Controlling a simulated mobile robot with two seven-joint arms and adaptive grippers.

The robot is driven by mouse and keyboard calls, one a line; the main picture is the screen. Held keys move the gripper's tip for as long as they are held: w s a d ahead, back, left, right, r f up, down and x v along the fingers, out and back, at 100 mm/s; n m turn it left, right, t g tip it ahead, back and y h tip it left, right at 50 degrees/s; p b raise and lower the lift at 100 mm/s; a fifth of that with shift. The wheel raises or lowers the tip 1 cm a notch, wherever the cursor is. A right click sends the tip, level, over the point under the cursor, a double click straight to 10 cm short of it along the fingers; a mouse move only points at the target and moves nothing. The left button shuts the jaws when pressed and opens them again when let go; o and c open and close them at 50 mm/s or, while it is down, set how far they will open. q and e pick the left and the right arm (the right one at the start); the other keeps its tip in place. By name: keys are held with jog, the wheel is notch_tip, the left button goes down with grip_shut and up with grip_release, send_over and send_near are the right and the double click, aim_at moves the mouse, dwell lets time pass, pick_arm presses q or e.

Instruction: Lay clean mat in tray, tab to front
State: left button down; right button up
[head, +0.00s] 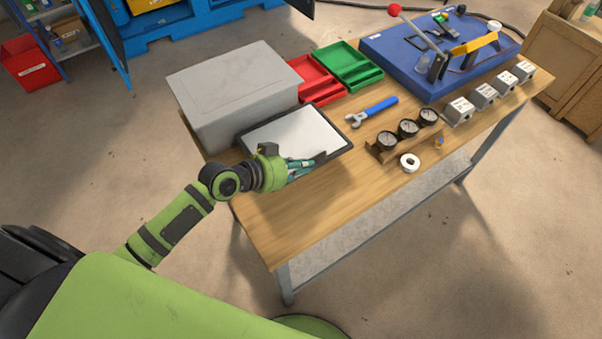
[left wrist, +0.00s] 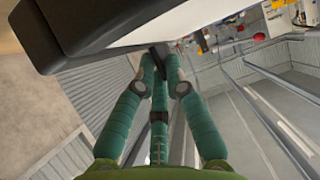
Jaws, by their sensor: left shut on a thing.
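A pale, whitish mat (head: 293,136) shows inside the dark rim of a black tray (head: 341,148) on the wooden table, in front of the grey bin. I cannot tell whether the mat lies fully flat. My left gripper (head: 318,160), green with teal fingers, is at the tray's front edge. In the left wrist view its fingers (left wrist: 160,55) are closed together on a small dark piece, apparently the mat's tab, beside the pale surface (left wrist: 145,22) and a thick black edge (left wrist: 55,35). The fingertips partly hide that piece. My right gripper is out of view.
A grey lidded bin (head: 235,92) stands behind the tray. Red (head: 318,80) and green (head: 348,66) trays, a blue wrench (head: 372,111), gauges (head: 408,128) and a white ring (head: 410,162) lie to the right. The table's front (head: 290,215) is clear.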

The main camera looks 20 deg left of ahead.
aim_at(301, 176)
pick_arm(q)
jog(key=shift+f, duration=2.15)
jog(key=shift+f, duration=0.1)
jog(key=c, duration=1.6)
grip_release()
jog(key=shift+f+b, duration=0.1)
jog(key=shift+b, duration=0.25)
jog(key=shift+c, duration=0.2)
jog(key=o, duration=0.3)
jog(key=shift+o, duration=0.2)
